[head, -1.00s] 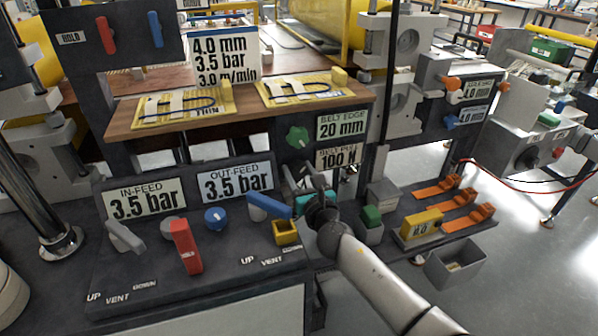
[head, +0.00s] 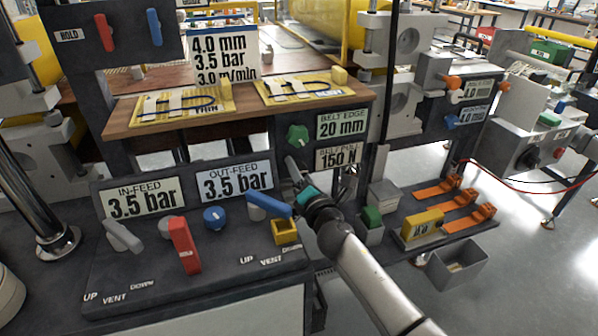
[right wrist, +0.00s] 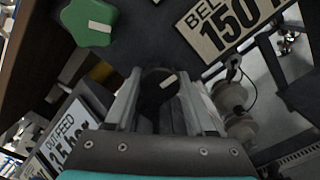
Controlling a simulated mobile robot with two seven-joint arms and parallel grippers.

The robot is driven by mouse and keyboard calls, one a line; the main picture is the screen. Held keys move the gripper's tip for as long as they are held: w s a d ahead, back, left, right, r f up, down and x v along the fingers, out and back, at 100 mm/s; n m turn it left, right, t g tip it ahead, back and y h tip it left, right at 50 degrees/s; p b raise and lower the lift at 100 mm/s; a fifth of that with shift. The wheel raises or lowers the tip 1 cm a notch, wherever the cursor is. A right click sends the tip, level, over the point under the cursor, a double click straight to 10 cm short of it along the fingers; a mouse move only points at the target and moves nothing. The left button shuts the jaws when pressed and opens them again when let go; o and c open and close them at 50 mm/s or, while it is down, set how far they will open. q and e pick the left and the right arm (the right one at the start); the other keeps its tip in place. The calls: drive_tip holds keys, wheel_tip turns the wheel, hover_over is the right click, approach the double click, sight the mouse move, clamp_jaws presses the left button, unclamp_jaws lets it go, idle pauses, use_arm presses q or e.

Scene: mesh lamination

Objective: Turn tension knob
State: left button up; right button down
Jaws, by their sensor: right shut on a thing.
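The tension knob (right wrist: 157,86) is dark with a pale mark on its face, and shows in the right wrist view between the two fingers of my right gripper (right wrist: 164,92). My right gripper is shut on it. In the head view my right gripper (head: 293,170) reaches up to the panel just left of the belt pull display (head: 339,158), and the knob is hidden there. The display reads 150 N, and its sign also shows in the right wrist view (right wrist: 232,20). My left gripper is not in view.
A green knob (head: 298,138) sits above, beside the belt edge display (head: 342,124) reading 20 mm. A blue lever (head: 268,203) and a yellow block (head: 286,231) are close to my right gripper. A wooden shelf (head: 120,128) overhangs the panel.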

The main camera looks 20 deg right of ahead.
drive_tip(key=m, duration=0.3)
drive_tip(key=shift+r, duration=0.1)
drive_tip(key=m, duration=0.5)
drive_tip(key=shift+m+p, duration=0.4)
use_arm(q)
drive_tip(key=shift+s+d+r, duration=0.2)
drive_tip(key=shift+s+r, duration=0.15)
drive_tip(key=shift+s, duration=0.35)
use_arm(e)
drive_tip(key=shift+m, duration=0.5)
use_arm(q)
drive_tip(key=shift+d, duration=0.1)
use_arm(e)
drive_tip(key=c, duration=0.6)
unclamp_jaws()
drive_tip(key=o, duration=0.3)
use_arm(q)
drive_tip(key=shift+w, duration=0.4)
use_arm(e)
drive_tip(key=shift+o, duration=0.3)
